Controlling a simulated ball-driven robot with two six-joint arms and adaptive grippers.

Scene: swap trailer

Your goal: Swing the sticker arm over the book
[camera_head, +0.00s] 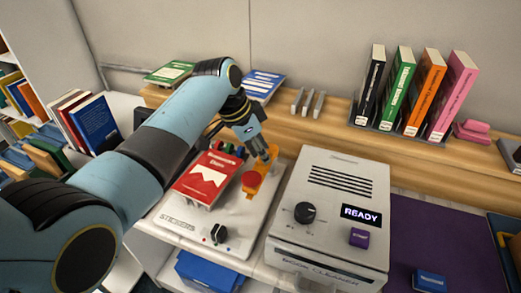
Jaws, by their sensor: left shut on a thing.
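The red book (208,178) lies on the white sticker machine (178,215). The orange sticker arm (262,184) is at the book's right side, with a round red piece near its lower end. It appears beside the book, with its lower end close to the book's right edge. My left gripper (262,150) is at the upper end of the sticker arm, shut on it; the fingertips are small and partly hidden. My left arm reaches in from the left and covers part of the machine's left side. My right gripper is not in view.
A grey book cleaner (336,240) with a READY display stands close on the right of the sticker machine. Upright books (403,85) stand on the wooden shelf behind. A purple mat (420,232) lies at right.

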